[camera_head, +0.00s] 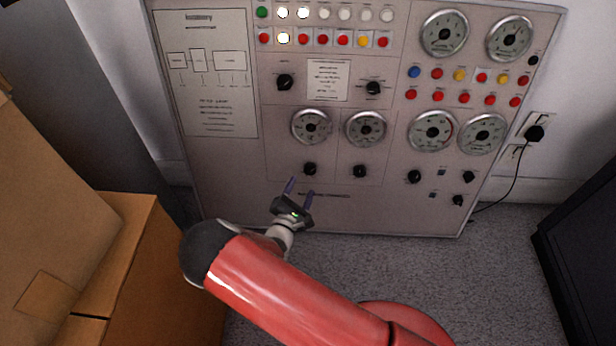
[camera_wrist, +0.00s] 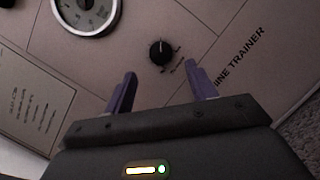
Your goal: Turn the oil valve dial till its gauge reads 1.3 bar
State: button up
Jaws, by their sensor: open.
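A black dial (camera_wrist: 161,52) on the grey panel shows in the wrist view, beyond and between my fingertips. It looks like the left lower dial (camera_head: 310,168) in the head view, below a round gauge (camera_head: 311,127). Part of that gauge (camera_wrist: 88,12) shows at the top left of the wrist view; its reading is too small to tell. The dial's label is too blurred to read, so I cannot tell if it is the oil valve dial. My gripper (camera_head: 299,189) is open and empty, just below the dial and apart from it. Its purple fingers (camera_wrist: 160,75) point at the panel.
A second dial (camera_head: 360,171) sits to the right, below another gauge (camera_head: 366,129). More dials, gauges and coloured buttons cover the panel (camera_head: 250,210). Cardboard boxes (camera_head: 150,260) stand at the left.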

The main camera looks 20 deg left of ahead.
aim_at(310, 171)
jog(key=w, duration=0.6)
jog(key=shift+w+d, duration=0.1)
jog(key=shift+d, duration=0.05)
jog(key=shift+c, duration=0.3)
jog(key=c, duration=0.9)
